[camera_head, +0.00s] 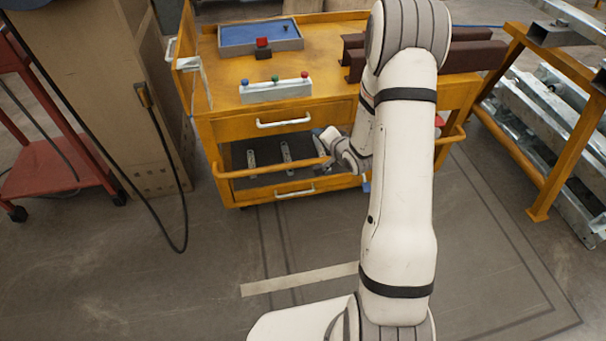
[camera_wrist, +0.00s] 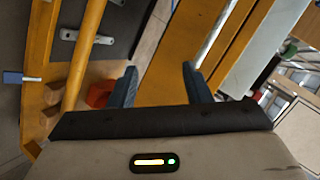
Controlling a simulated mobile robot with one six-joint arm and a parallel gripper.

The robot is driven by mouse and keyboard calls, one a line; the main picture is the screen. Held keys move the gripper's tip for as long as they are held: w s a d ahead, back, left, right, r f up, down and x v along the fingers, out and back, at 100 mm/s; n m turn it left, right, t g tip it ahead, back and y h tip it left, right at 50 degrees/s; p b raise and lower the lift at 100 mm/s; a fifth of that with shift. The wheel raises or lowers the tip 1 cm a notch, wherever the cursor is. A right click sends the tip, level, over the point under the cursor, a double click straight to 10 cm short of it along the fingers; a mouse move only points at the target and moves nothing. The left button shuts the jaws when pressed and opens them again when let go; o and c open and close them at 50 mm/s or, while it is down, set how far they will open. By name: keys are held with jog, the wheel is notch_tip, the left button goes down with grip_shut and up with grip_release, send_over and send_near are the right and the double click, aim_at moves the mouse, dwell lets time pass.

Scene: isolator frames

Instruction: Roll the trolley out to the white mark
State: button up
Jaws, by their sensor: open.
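The yellow trolley (camera_head: 228,131) stands beyond my arm, with drawers and a yellow bar (camera_head: 262,171) across its front. The white mark (camera_head: 285,284) is a pale strip on the floor in front of the trolley, partly hidden by my arm. My gripper shows in the wrist view (camera_wrist: 160,78), with two dark fingers apart and nothing held between them. A yellow bar (camera_wrist: 81,55) runs left of the fingers there, apart from them, and yellow trolley panels lie beyond. In the head view my wrist is close to the bar; contact there cannot be told.
On the trolley top are a blue-lined tray (camera_head: 262,34), a button box (camera_head: 275,91) and brown steel beams (camera_head: 475,55). A cardboard box (camera_head: 115,80) and red cart (camera_head: 55,170) stand left, a yellow rack (camera_head: 545,180) right. Floor near the mark is clear.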

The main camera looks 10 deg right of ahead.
aim_at(307, 165)
notch_tip(307, 165, down, 15)
jog(key=s+a+m+t+y+b, duration=0.1)
jog(key=a+m+t+y+b, duration=0.1)
jog(key=m+t+y+b, duration=0.3)
jog(key=w+b, duration=0.1)
jog(key=w, duration=0.1)
jog(key=w+a+g+h+b, duration=0.1)
jog(key=w, duration=0.1)
jog(key=w+a+n+g+b, duration=0.1)
jog(key=w, duration=0.1)
jog(key=shift+w+a+f+h, duration=0.25)
jog(key=shift+f+h, duration=0.1)
jog(key=shift+h, duration=0.05)
jog(key=shift+c, duration=0.4)
grip_shut()
